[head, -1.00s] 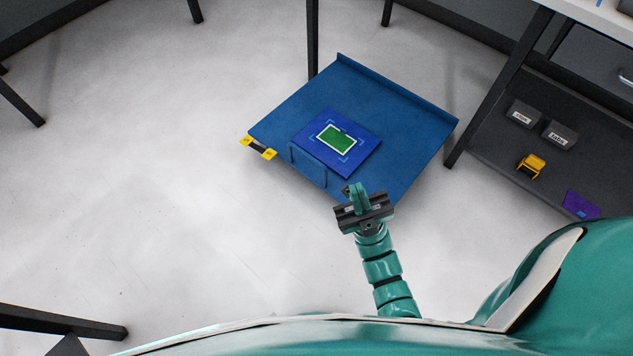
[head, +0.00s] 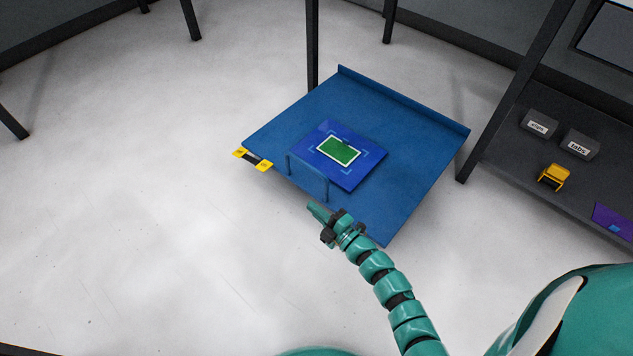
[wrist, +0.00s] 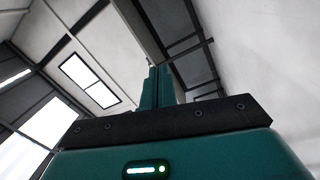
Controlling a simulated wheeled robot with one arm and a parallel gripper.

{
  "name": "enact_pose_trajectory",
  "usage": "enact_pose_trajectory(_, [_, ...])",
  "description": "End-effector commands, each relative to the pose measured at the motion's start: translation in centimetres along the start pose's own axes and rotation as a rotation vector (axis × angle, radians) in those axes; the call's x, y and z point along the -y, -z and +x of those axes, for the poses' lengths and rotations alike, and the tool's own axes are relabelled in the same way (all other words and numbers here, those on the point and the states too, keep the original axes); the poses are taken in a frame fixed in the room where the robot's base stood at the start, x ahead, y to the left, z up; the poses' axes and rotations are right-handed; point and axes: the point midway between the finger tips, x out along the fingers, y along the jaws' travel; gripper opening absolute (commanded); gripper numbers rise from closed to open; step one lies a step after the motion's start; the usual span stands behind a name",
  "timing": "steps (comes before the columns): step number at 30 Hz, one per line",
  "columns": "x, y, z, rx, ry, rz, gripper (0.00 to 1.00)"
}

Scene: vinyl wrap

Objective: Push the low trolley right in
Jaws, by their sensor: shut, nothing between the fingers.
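The low trolley (head: 420,135) is a flat blue platform with a raised lip at its far side and a blue handle (head: 308,178) at its near left side. A blue panel with a green rectangle (head: 339,150) lies on it. My gripper (head: 312,207) is shut and empty, just in front of the handle's lower end, pointing left. A small gap seems to show between them, but I cannot tell the depth. In the wrist view the closed fingers (wrist: 157,85) point up toward the walls and ceiling, with no trolley in sight.
A yellow-ended black piece (head: 253,159) sits at the trolley's left corner. A dark table leg (head: 312,45) stands behind the trolley. At right, a dark shelf (head: 500,160) holds two labelled boxes (head: 539,124), a yellow object (head: 553,177) and a purple item (head: 614,220). Floor at left is clear.

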Motion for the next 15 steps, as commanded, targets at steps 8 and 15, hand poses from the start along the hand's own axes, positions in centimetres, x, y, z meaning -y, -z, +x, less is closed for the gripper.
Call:
enact_pose_trajectory(8, [1.9, -5.1, -0.8, 0.194, 0.08, -0.112, 0.0])
enact_pose_trajectory(15, [2.2, -5.5, 1.6, 0.19, 0.079, -0.121, 0.0])
